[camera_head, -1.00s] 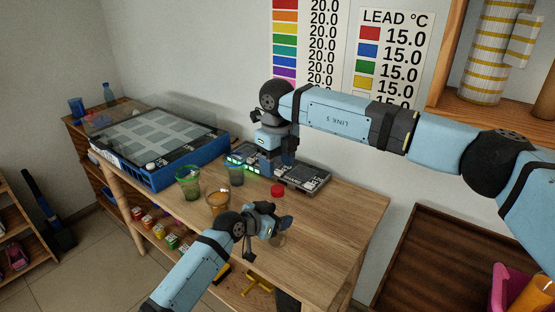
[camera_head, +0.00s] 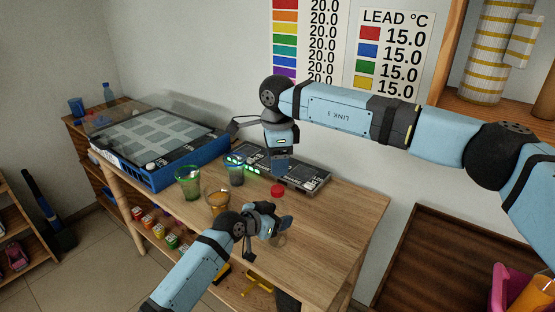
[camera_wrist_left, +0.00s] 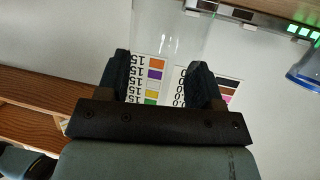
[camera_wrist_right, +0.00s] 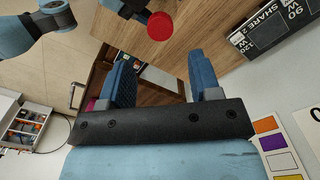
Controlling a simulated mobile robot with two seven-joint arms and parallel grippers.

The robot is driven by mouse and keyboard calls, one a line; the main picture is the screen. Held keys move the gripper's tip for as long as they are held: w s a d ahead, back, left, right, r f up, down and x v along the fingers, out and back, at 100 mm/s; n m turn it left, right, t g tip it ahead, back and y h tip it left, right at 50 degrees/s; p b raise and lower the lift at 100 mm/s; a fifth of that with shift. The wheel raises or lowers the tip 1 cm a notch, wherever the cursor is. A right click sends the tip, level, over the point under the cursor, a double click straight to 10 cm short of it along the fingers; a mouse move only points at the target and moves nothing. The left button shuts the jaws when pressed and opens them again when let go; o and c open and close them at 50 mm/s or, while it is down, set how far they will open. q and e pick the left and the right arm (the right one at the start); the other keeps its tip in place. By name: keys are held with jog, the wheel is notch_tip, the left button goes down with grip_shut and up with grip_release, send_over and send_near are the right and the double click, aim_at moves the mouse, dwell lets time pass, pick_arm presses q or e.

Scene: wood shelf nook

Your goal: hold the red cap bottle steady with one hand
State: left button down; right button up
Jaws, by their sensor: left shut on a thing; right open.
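The red cap (camera_head: 277,190) shows just above my left gripper (camera_head: 270,222) over the wooden table in the head view. My left gripper is shut around the clear bottle, whose see-through body (camera_wrist_left: 172,32) shows between and beyond the fingers in the left wrist view. The bottle's lower part is hard to make out in the head view. My right gripper (camera_head: 280,160) is open and empty, above the charger-like devices behind the bottle. In the right wrist view, the red cap (camera_wrist_right: 159,26) lies beyond the open fingers (camera_wrist_right: 160,82), apart from them.
A green cup (camera_head: 188,184), a blue cup (camera_head: 235,174) and an orange cup (camera_head: 217,201) stand left of the bottle. A black device with green lights (camera_head: 245,160) lies at the table's back. A blue-sided tray (camera_head: 180,175) fills the left end. The table's right part is clear.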

aim_at(278, 188)
jog(key=shift+f, duration=0.1)
notch_tip(278, 188, down, 8)
jog(key=shift+r, duration=0.1)
dwell(0.3)
jog(key=c, duration=1)
jog(key=shift+o, duration=0.2)
jog(key=m, duration=0.5)
jog(key=o, duration=1)
jog(key=shift+r, duration=0.15)
